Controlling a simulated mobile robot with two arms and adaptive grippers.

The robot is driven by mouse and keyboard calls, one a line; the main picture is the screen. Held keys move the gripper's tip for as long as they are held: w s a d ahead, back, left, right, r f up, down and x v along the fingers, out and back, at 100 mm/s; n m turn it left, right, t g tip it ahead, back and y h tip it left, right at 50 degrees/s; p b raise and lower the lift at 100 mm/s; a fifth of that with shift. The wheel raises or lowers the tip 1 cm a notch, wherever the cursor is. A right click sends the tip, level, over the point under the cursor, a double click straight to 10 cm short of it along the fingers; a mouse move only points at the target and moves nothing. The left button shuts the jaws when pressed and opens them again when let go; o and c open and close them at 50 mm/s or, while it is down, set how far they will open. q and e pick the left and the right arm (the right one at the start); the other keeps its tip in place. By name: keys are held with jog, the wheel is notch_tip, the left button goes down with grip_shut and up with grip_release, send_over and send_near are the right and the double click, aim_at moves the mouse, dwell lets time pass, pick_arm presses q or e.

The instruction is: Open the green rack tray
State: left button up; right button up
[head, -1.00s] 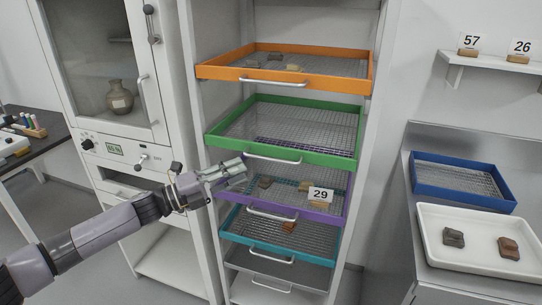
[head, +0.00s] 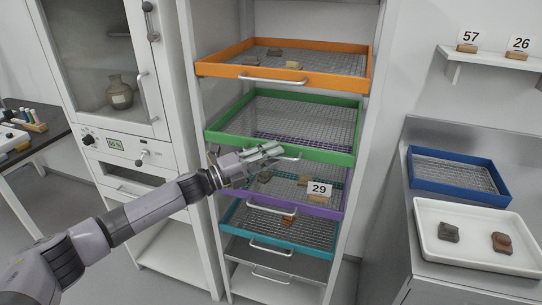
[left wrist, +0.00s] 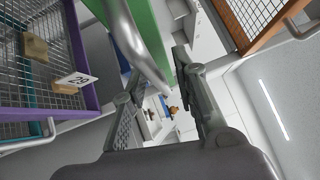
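The green rack tray (head: 335,155) is an empty mesh tray in the upper middle of the rack. Its front also shows in the left wrist view (left wrist: 160,22). Its pale bar handle (head: 291,158) is partly hidden behind my left gripper (head: 272,152) in the head view. In the left wrist view the handle (left wrist: 128,38) runs down between the two spread fingers of the left gripper (left wrist: 158,80). The fingers are apart, and I cannot tell whether either touches the handle. My right gripper is in neither view.
An orange tray (head: 345,82) with sherds is above. A purple tray (head: 330,212) with sherds and a "29" card (head: 319,188) is close below, then a teal tray (head: 320,258). A cabinet (head: 175,125) stands left; a bench with a white tray (head: 470,262) stands right.

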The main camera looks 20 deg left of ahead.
pick_arm(q)
grip_shut()
dwell(0.6)
